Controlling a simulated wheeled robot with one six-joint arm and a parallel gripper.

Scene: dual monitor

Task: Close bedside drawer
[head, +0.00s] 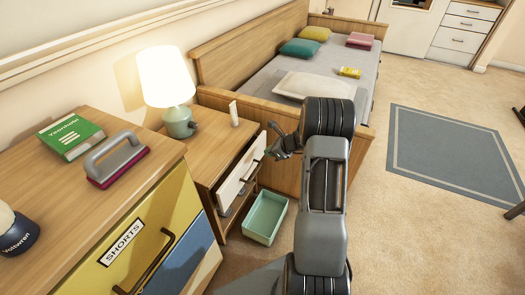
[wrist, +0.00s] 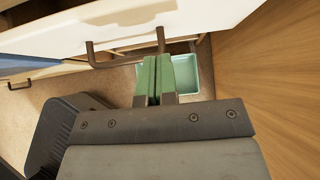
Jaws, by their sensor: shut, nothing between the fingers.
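The wooden bedside table (head: 208,152) stands between the dresser and the bed. Its upper drawer, with a white front (head: 239,171) and a dark handle, is pulled partly out. In the wrist view the white drawer front (wrist: 200,18) fills the top, with the bar handle (wrist: 122,48) below it. My gripper (head: 273,147) is just in front of the drawer front, on its right part. Its green fingers show in the wrist view (wrist: 152,62), pressed together and empty. Their tips are close to the right end of the handle; I cannot tell whether they touch.
A lamp (head: 167,85) and a small white tube (head: 234,113) stand on the bedside table. An open green bin (head: 265,219) is on the floor below the drawer. The dresser (head: 130,215) is at left, the bed (head: 325,75) behind. Carpet at right is largely clear.

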